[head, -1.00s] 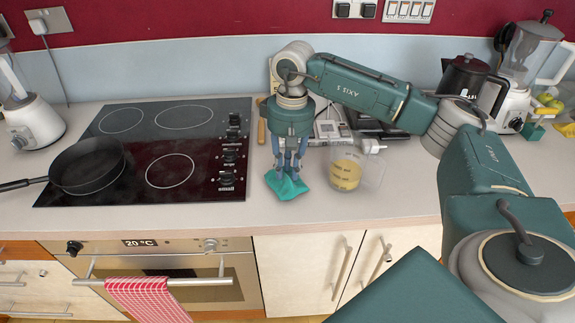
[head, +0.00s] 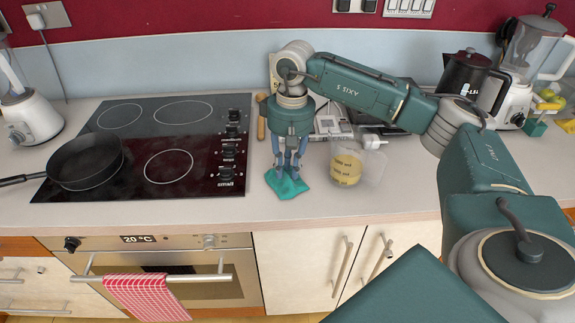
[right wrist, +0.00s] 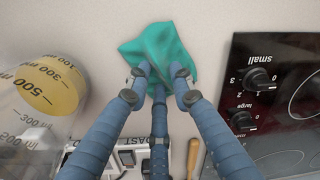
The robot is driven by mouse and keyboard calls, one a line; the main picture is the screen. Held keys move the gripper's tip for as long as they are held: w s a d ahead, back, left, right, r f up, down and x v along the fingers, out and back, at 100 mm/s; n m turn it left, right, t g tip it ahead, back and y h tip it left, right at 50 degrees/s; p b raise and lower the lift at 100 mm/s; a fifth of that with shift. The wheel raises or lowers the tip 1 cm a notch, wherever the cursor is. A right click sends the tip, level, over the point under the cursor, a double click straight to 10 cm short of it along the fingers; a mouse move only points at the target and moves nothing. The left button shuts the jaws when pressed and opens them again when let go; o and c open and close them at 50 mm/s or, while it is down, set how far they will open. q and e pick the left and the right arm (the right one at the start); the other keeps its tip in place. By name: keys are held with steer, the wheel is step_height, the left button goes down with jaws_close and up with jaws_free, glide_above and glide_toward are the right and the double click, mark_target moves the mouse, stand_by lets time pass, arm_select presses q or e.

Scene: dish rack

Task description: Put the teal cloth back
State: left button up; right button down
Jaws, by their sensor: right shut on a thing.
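The teal cloth (head: 287,184) lies crumpled on the counter between the hob and the measuring jug. It also shows in the right wrist view (right wrist: 165,48), under and beyond my fingertips. My right gripper (head: 288,172) points down over it, with its blue fingers closed on the fabric. In the right wrist view the right gripper (right wrist: 158,78) has its fingertips at the near part of the cloth. The cloth appears to touch the counter. My left gripper is in none of the views.
A measuring jug (head: 347,168) with yellow contents stands just right of the cloth. The black hob (head: 80,190) with a frying pan (head: 85,160) is to the left. A toaster (head: 333,122) is behind. A red checked towel (head: 147,298) hangs on the oven handle.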

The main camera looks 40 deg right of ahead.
steer(key=shift+f, duration=0.25)
steer(key=c, duration=1.4)
jaws_free()
steer(key=shift+c, duration=0.2)
steer(key=c, duration=0.4)
steer(key=shift+r, duration=0.15)
steer(key=shift+r, duration=0.65)
steer(key=shift+r+p, duration=0.1)
steer(key=shift+p, duration=0.25)
